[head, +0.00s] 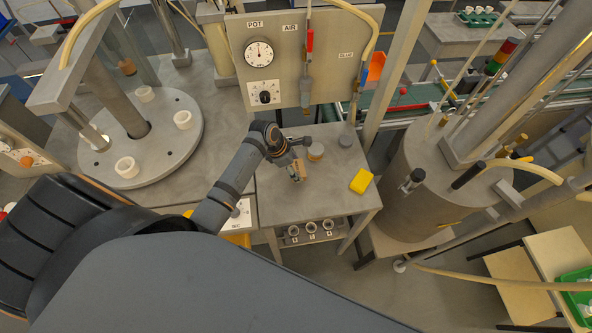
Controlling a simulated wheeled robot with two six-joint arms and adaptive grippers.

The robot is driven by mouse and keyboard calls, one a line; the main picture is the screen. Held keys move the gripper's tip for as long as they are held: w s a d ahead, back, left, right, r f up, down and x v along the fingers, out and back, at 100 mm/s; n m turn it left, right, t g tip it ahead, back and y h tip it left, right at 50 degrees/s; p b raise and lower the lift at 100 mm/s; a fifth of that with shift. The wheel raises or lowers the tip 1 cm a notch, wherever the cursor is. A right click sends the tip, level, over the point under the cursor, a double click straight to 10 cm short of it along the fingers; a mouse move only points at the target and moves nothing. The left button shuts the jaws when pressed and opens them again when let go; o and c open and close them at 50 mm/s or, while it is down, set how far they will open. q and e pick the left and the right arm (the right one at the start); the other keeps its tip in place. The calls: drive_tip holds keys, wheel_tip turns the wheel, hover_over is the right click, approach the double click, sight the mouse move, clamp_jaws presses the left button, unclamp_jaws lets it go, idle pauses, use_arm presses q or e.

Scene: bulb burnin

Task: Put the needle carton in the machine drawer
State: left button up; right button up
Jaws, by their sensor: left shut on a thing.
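My left gripper (294,172) is over the small metal table below the gauge panel. It is shut on a small tan-brown box (299,168), which looks like the needle carton. The fingers partly hide the box, and I cannot tell whether it touches the tabletop. No open machine drawer is clearly identifiable. My right gripper is not in view.
A panel (300,60) rises behind; a large drum (425,185) stands right.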

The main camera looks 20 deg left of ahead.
use_arm(q)
drive_tip(key=f, duration=0.2)
drive_tip(key=shift+w+f, duration=0.2)
drive_tip(key=shift+f, duration=0.6)
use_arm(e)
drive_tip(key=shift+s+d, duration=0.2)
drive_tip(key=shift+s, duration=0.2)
use_arm(q)
drive_tip(key=o, duration=1.1)
drive_tip(key=shift+f, duration=0.1)
drive_tip(key=shift+c, duration=0.2)
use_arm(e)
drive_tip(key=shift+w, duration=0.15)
